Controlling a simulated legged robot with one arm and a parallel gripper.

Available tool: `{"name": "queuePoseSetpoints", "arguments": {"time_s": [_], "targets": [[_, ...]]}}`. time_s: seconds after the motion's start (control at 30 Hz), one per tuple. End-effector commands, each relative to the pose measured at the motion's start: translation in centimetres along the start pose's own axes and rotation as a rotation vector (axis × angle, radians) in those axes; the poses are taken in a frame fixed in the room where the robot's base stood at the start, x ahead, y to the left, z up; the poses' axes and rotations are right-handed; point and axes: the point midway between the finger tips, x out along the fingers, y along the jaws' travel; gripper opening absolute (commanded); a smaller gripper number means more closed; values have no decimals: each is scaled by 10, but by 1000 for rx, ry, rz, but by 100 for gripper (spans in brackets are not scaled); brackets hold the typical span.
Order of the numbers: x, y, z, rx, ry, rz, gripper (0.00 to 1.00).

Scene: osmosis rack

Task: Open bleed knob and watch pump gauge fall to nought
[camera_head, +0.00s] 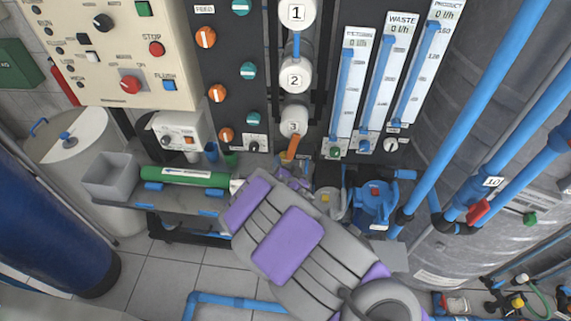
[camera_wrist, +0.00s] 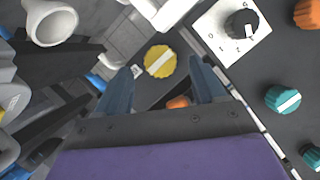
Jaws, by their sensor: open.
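A round yellow knob (camera_wrist: 160,61) with a pale bar across it shows in the wrist view, ahead of my gripper. It may be the bleed knob; no label on it is readable. My gripper (camera_wrist: 164,78) is open, with one blue-grey finger on either side of the knob's lower part in the picture. I cannot tell whether the fingers touch it. In the head view, my grey and purple arm reaches toward the lower rack and hides much of that area. I cannot make out a pump gauge dial in either view.
A black knob on a white plate (camera_wrist: 240,22) and a teal knob (camera_wrist: 283,99) are on the panel at right in the wrist view. In the head view, a grey bin (camera_head: 110,176), a green cylinder (camera_head: 184,176) and a blue filter housing (camera_head: 374,205) flank my arm.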

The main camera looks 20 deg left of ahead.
Motion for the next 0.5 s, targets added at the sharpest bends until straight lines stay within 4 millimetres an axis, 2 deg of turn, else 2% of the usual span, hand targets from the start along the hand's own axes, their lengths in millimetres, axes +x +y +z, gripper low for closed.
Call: {"name": "queuePoseSetpoints", "arguments": {"time_s": [0.2,0.5], "targets": [[23,1,0,3,2,0,69],[32,0,-1,0,1,-1,69]]}}
